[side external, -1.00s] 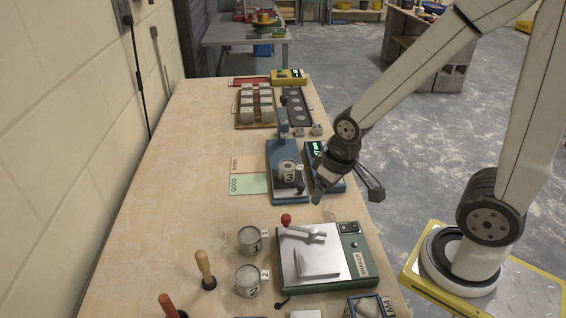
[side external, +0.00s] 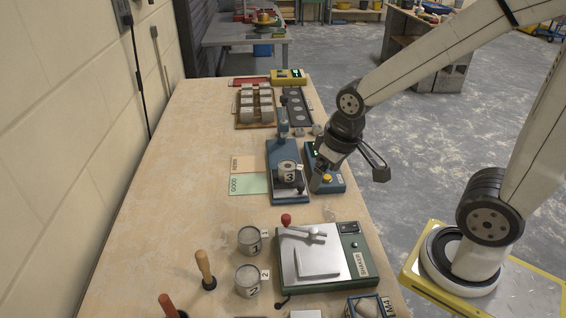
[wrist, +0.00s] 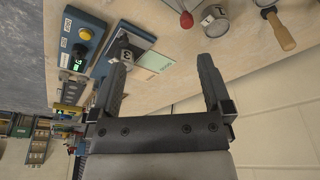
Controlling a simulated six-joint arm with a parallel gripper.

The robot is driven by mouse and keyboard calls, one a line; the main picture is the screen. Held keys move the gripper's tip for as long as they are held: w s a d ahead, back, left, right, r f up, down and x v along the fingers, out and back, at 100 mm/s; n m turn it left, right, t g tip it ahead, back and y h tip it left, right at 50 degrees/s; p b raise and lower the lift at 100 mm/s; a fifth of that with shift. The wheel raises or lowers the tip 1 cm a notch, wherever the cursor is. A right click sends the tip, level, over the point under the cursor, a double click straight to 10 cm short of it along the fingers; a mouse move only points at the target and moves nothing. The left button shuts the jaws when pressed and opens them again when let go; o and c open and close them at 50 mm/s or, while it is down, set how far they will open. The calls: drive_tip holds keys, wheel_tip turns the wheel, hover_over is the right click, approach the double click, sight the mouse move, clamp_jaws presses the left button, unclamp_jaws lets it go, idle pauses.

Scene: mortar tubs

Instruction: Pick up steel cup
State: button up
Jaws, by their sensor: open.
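Cup 1 (side external: 250,240) and cup 2 (side external: 248,280) stand upright on the wooden bench, left of the green machine. My gripper (side external: 349,176) is open and empty, above the bench's right edge and to the right of cup 3. In the wrist view my gripper (wrist: 163,63) shows both fingers apart with nothing between them.
A blue box with a display and yellow button (side external: 327,178) sits below my gripper. The green machine (side external: 322,258) fills the near right of the bench. A wooden-handled tool (side external: 205,268) stands left of cup 2. The bench's left side (side external: 165,190) is clear.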

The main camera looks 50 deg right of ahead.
drive_tip(key=m+t+y, duration=0.7)
drive_tip(key=m+t, duration=0.2)
drive_tip(key=m, duration=2.1)
hover_over(300, 166)
drive_tip(key=s+d, duration=0.3)
drive_tip(key=s, duration=0.1)
drive_tip(key=shift+n, duration=0.3)
wheel_tip(300, 166, down, 14)
drive_tip(key=shift+s+a+r, duration=0.1)
drive_tip(key=shift+a, duration=0.05)
drive_tip(key=shift+f, duration=0.55)
drive_tip(key=shift+x, duration=1.3)
drive_tip(key=shift+a, duration=0.1)
